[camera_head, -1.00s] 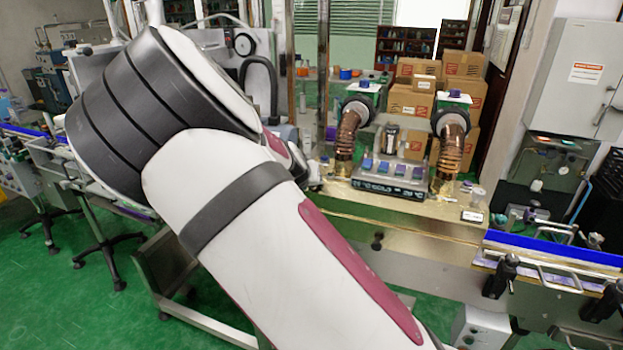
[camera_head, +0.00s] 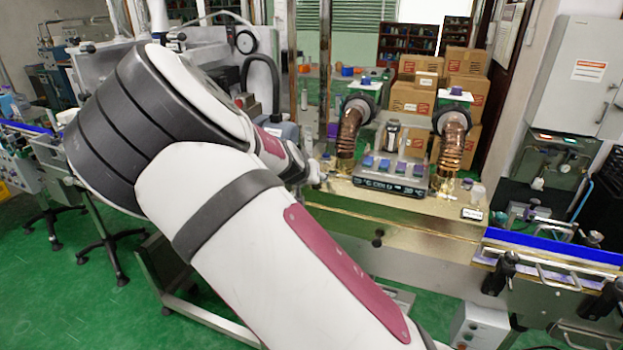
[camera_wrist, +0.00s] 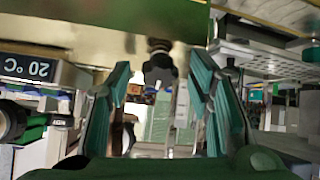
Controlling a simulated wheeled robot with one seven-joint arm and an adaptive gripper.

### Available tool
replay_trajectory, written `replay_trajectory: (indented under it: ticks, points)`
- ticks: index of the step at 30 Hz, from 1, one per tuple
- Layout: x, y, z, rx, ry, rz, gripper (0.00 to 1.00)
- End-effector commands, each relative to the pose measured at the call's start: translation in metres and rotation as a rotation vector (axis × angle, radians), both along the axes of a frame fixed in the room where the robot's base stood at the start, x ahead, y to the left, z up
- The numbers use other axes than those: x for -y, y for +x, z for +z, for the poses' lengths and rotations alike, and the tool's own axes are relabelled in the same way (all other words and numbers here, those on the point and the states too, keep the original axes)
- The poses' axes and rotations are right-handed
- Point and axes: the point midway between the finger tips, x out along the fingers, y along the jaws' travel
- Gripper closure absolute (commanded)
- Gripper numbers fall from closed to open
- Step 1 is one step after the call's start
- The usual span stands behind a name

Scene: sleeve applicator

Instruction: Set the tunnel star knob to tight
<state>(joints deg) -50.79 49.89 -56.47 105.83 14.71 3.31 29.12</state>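In the wrist view, which appears upside down, a dark knob (camera_wrist: 160,66) sticks out from a brass-coloured panel (camera_wrist: 90,25). Its lobes are too blurred to count, and I cannot read its setting. My gripper (camera_wrist: 158,62) shows two teal fingers spread apart, with nothing held between them. The knob appears in the gap between the fingertips; I cannot tell how far ahead it is, and no contact shows.
A temperature display (camera_wrist: 30,68) reading 20 °C is beside the left finger in the wrist view. In the head view, copper ducts (camera_head: 349,132) stand on the brass machine top (camera_head: 445,207). A conveyor with a blue rail (camera_head: 550,247) is at right.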

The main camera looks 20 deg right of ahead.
Motion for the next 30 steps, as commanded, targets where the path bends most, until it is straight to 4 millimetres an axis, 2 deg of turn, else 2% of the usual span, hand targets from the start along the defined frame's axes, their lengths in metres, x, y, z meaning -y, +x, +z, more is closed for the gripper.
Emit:
replay_trajectory:
  ticks: [10,24,30]
  points:
    - [-0.006,-0.007,0.008,0.003,-0.001,0.003,0.53]
    - [-0.040,-0.061,0.057,0.002,0.000,0.004,0.53]
    - [-0.048,-0.075,0.070,0.001,0.000,0.002,0.53]
